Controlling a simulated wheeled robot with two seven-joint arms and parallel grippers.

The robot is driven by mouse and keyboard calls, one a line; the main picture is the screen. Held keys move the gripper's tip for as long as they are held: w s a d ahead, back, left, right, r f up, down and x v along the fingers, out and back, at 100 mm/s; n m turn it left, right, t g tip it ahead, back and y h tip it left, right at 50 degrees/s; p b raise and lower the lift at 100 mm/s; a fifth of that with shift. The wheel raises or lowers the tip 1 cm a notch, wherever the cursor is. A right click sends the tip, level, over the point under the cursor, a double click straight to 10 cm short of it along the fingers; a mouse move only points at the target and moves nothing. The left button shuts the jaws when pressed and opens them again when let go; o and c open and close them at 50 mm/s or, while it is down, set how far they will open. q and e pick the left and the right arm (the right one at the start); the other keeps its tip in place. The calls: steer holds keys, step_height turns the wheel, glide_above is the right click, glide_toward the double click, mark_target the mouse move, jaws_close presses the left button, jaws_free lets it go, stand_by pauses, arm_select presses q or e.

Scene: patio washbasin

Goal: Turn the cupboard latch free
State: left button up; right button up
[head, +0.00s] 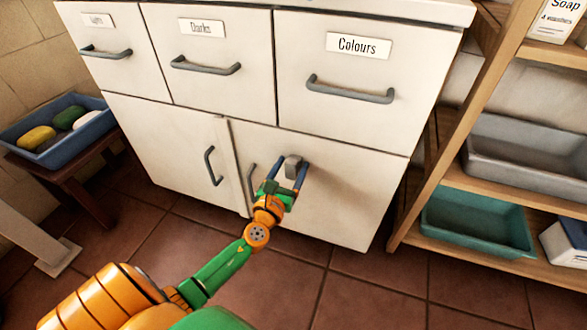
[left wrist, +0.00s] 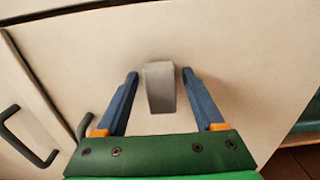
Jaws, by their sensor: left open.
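The cupboard latch (head: 292,166) is a grey block on the right lower door (head: 345,190) of the white cabinet. In the left wrist view the latch (left wrist: 160,87) stands upright against the pale door. My left gripper (head: 287,172) is open at the latch. In the left wrist view its blue fingers (left wrist: 159,75) lie one on each side of the latch, with a gap showing on both sides. The left lower door (head: 165,145) appears closed beside the right one. My right gripper is not in view.
Three labelled drawers with grey handles sit above the doors, one marked Colours (head: 358,46). A wooden shelf (head: 470,100) with tubs stands at the right. A stool (head: 75,180) holding a blue tray (head: 75,147) stands at the left. Tiled floor (head: 290,270) lies in front.

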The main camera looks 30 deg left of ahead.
arm_select(q)
jaws_close()
